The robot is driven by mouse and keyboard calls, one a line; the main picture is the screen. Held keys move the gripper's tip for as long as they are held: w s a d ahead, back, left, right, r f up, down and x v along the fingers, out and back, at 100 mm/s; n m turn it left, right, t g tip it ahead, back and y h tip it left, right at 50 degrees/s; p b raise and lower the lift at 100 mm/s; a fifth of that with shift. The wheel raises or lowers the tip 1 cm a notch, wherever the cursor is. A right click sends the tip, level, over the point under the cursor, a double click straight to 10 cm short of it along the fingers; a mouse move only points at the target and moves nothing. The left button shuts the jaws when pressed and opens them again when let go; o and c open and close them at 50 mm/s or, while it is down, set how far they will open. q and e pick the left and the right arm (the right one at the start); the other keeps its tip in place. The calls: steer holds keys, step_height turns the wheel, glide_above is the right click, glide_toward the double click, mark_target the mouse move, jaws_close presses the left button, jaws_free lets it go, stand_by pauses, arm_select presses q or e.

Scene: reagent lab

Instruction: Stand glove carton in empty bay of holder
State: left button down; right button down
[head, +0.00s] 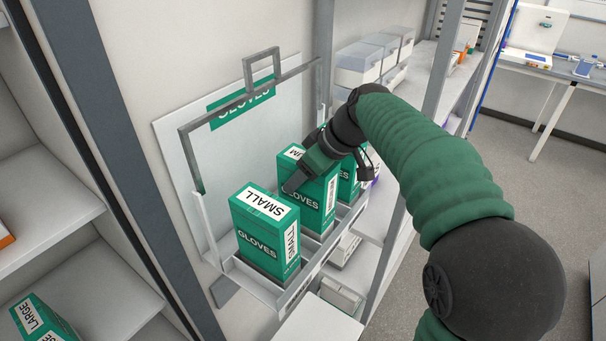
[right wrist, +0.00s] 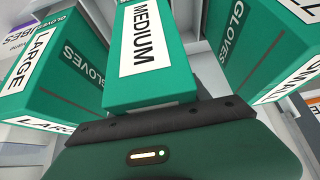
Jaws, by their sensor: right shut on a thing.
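The green glove carton marked MEDIUM (head: 316,207) is in or just over the middle bay of the grey holder (head: 262,289), upright, between two other cartons. I cannot tell whether its base touches the bay floor. My right gripper (head: 325,172) is shut on its upper part from above, hiding some of its top. In the right wrist view the MEDIUM carton (right wrist: 150,45) sits against the gripper. The SMALL carton (head: 265,232) stands in the left bay, and another green carton (head: 349,183), marked LARGE in the wrist view (right wrist: 50,70), is on the right. My left gripper is out of view.
A grey wire frame (head: 262,70) and a white back panel with a GLOVES label (head: 240,108) rise behind the holder. Clear-lidded bins (head: 365,62) stand on the shelf behind. A LARGE carton (head: 40,320) lies on the lower-left shelf. A grey post (head: 440,75) stands right of the holder.

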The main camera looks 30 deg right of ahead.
steer(key=shift+a+f, duration=0.1)
steer(key=shift+f, duration=0.3)
steer(key=shift+c, duration=2.2)
jaws_free()
steer(key=shift+b, duration=0.3)
